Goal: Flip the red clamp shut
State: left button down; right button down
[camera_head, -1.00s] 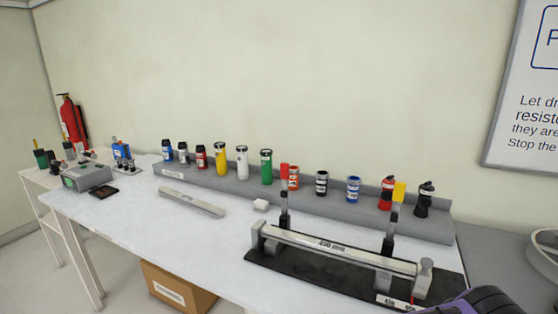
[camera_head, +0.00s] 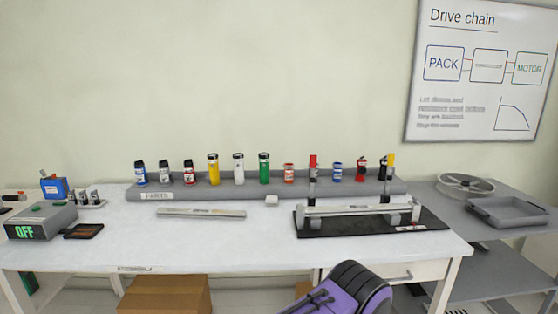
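The chassis rig (camera_head: 345,210) is a light metal bar on a black base (camera_head: 433,222), at the right part of the white table. The red clamp (camera_head: 313,161) is at the left part of the rig. Its red handle stands upright, with the dark lower part reaching down behind the bar. A similar clamp with a yellow handle (camera_head: 390,160) stands upright at the rig's right end. Neither of my grippers is in view.
A grey parts rack (camera_head: 210,192) with several coloured cylinders runs along the back of the white table (camera_head: 230,240). A flat metal bar (camera_head: 200,212) lies left of the rig. A grey box reading OFF (camera_head: 40,222) is far left. A grey tray (camera_head: 508,212) and round fan-like item (camera_head: 465,185) are right.

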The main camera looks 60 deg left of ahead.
aim_at(313, 158)
jog(key=k, duration=0.3)
jog(key=u, duration=0.95)
